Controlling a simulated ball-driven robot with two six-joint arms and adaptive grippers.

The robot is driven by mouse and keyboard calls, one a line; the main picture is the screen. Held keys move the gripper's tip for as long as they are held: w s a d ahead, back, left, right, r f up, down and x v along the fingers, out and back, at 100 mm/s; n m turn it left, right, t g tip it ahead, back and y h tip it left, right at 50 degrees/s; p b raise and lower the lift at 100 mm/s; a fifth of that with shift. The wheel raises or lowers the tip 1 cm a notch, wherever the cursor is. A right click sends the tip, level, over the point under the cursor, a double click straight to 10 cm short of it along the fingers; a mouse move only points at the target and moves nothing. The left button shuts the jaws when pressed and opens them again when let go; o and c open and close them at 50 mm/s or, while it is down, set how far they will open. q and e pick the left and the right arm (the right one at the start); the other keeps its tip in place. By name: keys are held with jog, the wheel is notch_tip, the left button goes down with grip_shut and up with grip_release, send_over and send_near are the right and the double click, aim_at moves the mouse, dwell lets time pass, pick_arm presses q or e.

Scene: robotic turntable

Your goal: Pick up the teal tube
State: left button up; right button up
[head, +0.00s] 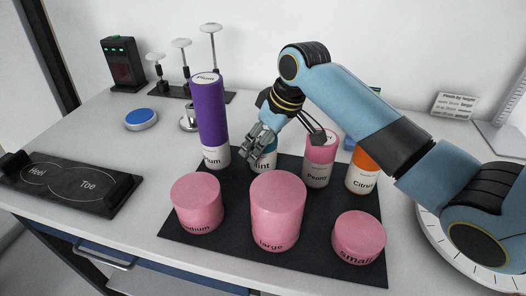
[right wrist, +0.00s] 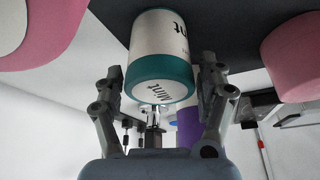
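The teal tube (head: 264,161), labelled Mint, is white with a teal top band and stands on the black mat (head: 220,246) between the purple and pink tubes. My right gripper (head: 261,139) is over its top and hides part of it. In the right wrist view, the tube (right wrist: 160,48) lies between the two fingers (right wrist: 160,75), its labelled end toward the camera. The fingers look open, one on each side, with narrow gaps; contact cannot be made out for certain. My left gripper is not in view.
Pink cylinders, medium (head: 197,201), large (head: 277,209) and small (head: 358,236), stand in front.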

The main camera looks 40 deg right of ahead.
jog(key=c, duration=0.9)
jog(key=shift+r, duration=0.1)
